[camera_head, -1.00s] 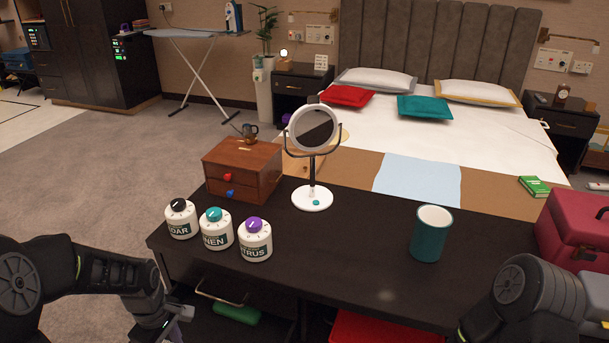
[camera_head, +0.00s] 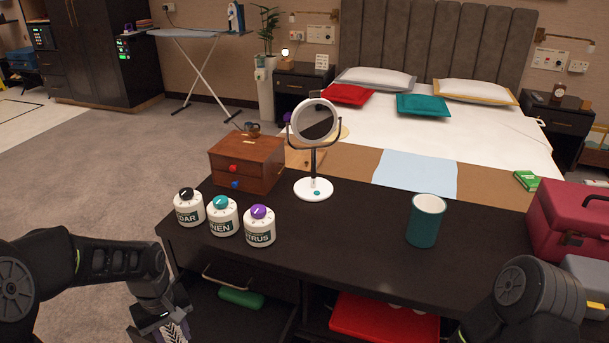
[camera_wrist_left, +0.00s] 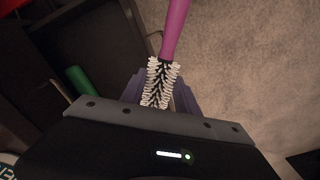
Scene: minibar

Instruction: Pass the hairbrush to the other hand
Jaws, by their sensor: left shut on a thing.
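The hairbrush (camera_wrist_left: 161,76) shows in the left wrist view, with white bristles and a magenta handle (camera_wrist_left: 174,24) pointing away from the gripper. My left gripper (camera_wrist_left: 160,92) is shut on its bristled end. In the head view the same gripper (camera_head: 168,325) is low at the bottom left, in front of the dark desk, and part of the bristled head shows there. The handle is out of the head view. My right arm is at the bottom right of the head view, but its gripper is out of view.
The dark desk (camera_head: 350,235) carries several things: a green cup (camera_head: 426,220), a round mirror (camera_head: 314,150), a wooden drawer box (camera_head: 246,163), white canisters (camera_head: 224,217) and a red case (camera_head: 570,225). Below are an open compartment with a green item (camera_head: 241,298) and a red one (camera_head: 385,318).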

